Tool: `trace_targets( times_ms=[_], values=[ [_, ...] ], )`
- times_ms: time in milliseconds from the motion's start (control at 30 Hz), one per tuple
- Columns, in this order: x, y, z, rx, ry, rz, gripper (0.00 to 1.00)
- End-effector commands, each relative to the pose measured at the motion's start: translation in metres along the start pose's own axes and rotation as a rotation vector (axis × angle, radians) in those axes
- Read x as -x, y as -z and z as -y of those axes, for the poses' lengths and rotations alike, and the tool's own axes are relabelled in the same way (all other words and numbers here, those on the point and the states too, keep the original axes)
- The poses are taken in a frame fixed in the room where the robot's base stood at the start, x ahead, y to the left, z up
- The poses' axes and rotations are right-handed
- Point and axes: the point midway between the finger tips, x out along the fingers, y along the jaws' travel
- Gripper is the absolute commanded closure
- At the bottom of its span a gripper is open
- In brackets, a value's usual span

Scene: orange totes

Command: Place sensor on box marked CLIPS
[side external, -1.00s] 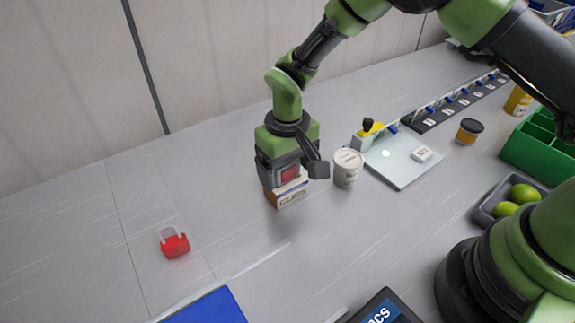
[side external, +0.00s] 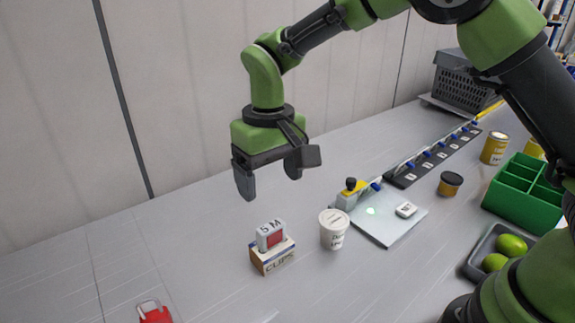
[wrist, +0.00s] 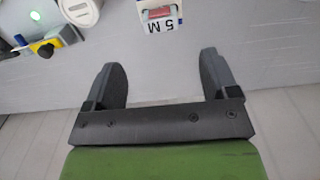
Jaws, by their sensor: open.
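The sensor, a small grey block with a red face (side external: 275,238) and "5 M" on top, sits on the box marked CLIPS (side external: 274,261), an orange-brown and white carton. The sensor also shows at the top of the wrist view (wrist: 162,20). My gripper (side external: 268,183) is above the sensor, apart from it, with its fingers spread and nothing between them. In the wrist view my gripper (wrist: 160,72) is also open and empty. The box is mostly cut off or hidden under the sensor there.
A white lidded tub (side external: 333,232) stands just right of the box. Beyond it are a yellow-topped item (side external: 352,192) and a pale plate (side external: 388,226) with a small white block. A red padlock-shaped item (side external: 153,313) lies at lower left.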

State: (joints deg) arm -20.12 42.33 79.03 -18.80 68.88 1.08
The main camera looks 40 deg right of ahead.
Motion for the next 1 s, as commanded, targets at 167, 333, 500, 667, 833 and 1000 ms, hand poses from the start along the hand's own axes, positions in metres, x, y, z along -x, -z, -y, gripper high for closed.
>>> trace_targets(
  times_ms=[167, 333, 500, 667, 833, 1000],
  values=[
    [0.003, 0.000, 0.000, 0.000, 0.000, 0.000, 0.20],
    [0.026, -0.006, -0.009, -0.023, 0.024, -0.035, 0.20],
    [0.083, -0.036, -0.037, -0.092, 0.093, -0.140, 0.20],
    [0.126, -0.083, -0.065, -0.166, 0.161, -0.265, 0.20],
    [0.148, -0.140, -0.087, -0.244, 0.222, -0.402, 0.20],
    [0.146, -0.185, -0.098, -0.305, 0.262, -0.518, 0.20]
  ],
)
